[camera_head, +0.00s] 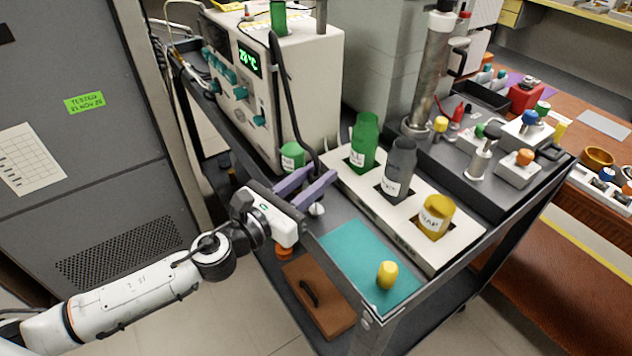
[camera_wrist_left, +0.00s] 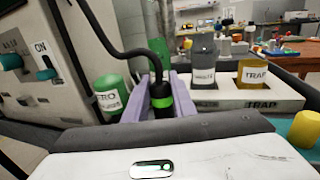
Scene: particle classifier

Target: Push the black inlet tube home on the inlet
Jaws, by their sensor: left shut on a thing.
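The black inlet tube (camera_head: 285,95) arches from the top of the cream instrument (camera_head: 305,75) down to my left gripper (camera_head: 315,185). In the left wrist view the tube (camera_wrist_left: 112,45) ends in a thick black piece with a bright green band (camera_wrist_left: 162,102). This end stands roughly upright between the purple fingers of my left gripper (camera_wrist_left: 163,88), which are shut on it. A small white part (camera_head: 316,209) shows just below the fingers in the head view. I cannot tell which part is the inlet, nor whether the tube touches it. My right gripper is in neither view.
To the right, a pale rack (camera_head: 375,207) holds green (camera_head: 365,142), grey (camera_head: 398,165) and yellow (camera_head: 436,214) bottles. A teal mat (camera_head: 350,255) in front holds a small yellow piece (camera_head: 387,273) and is otherwise clear.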

